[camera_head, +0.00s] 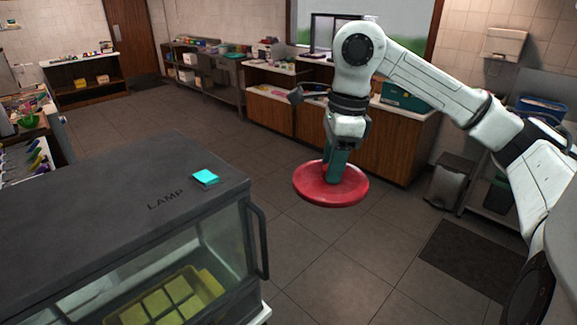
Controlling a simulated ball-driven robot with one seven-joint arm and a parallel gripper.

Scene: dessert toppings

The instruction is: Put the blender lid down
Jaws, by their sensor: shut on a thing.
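A round red lid (313,192), which I take for the blender lid, hangs in the air, roughly level. My gripper (337,172) points down with its teal fingers shut on the middle of the lid. The fingers hide the part they grip. The lid is held over the open tiled floor, to the right of the dark warming cabinet, and touches no surface that I can see. No blender shows in the view.
The dark cabinet (110,200) marked LAMP stands at front left, with a small cyan block (205,177) on its flat top. Its handle (259,240) sticks out at right. A wooden counter (390,147) and a bin (450,181) stand behind my arm. The floor between is clear.

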